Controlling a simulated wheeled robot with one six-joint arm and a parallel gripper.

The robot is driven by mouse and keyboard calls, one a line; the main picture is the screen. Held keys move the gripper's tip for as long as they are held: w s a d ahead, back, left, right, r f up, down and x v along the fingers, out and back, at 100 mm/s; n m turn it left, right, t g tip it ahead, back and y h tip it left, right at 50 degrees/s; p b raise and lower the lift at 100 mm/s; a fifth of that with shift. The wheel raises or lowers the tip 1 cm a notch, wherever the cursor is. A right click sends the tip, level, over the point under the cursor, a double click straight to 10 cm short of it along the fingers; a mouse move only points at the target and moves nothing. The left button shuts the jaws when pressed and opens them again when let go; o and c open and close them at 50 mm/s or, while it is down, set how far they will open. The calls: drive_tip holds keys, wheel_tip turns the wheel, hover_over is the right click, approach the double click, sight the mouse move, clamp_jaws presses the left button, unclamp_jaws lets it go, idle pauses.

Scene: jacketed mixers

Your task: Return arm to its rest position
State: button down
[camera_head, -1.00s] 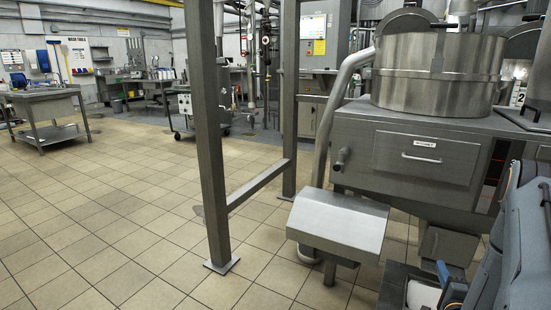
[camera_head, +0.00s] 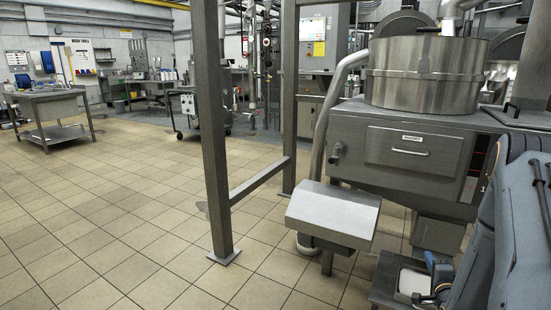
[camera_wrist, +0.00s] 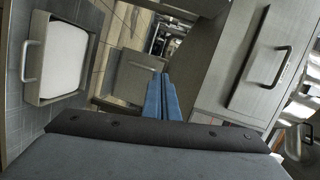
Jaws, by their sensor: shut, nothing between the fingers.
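My gripper (camera_wrist: 161,82) is in the wrist view, its two blue fingers side by side and closed with nothing between them. The fingers point away from the dark wrist housing, past steel machine parts, and touch nothing that I can see. In the head view my grey-blue arm (camera_head: 515,225) is folded along the right edge. The gripper's fingertips cannot be made out clearly there.
The steel mixer (camera_head: 420,75) stands right, above a cabinet with a drawer handle (camera_head: 410,152). A steel post (camera_head: 214,150) and sloped box (camera_head: 332,212) stand left of it. A white pad in a tray (camera_wrist: 28,75) is left in the wrist view. Tiled floor (camera_head: 90,220) is open left.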

drive_tip(key=w+a+r+n+g+y, duration=0.1)
drive_tip(key=w+a+r+n+g, duration=0.1)
drive_tip(key=w+a+r+n, duration=0.3)
drive_tip(key=w+a+r+n+g+y, duration=0.1)
drive_tip(key=a+r+g, duration=0.15)
drive_tip(key=a, duration=0.45)
drive_tip(key=s+a+r+n+g+y, duration=0.1)
drive_tip(key=s+a+r+n, duration=0.2)
drive_tip(key=a, duration=0.3)
drive_tip(key=s+a+r+n+g+y, duration=0.1)
drive_tip(key=s+a+r+n+g, duration=0.1)
drive_tip(key=a+r, duration=0.35)
drive_tip(key=s+a+r+n+g, duration=0.2)
drive_tip(key=s+a+r+n, duration=0.1)
drive_tip(key=s+a, duration=0.55)
drive_tip(key=s+a+r+n+g+y, duration=0.1)
drive_tip(key=s+a+r+n+g, duration=0.25)
drive_tip(key=s, duration=0.75)
drive_tip(key=s+a+r+n+g, duration=0.2)
drive_tip(key=s+a+n, duration=0.2)
drive_tip(key=s+a, duration=0.5)
drive_tip(key=s+r+n+p, duration=0.1)
drive_tip(key=s, duration=0.5)
drive_tip(key=d+r+m+p, duration=0.2)
drive_tip(key=d+r+p, duration=0.7)
drive_tip(key=p, duration=0.7)
drive_tip(key=shift+w+d+m+g+p, duration=0.15)
drive_tip(key=shift+m+g+p, duration=0.2)
drive_tip(key=shift+g, duration=0.05)
drive_tip(key=shift+r, duration=0.1)
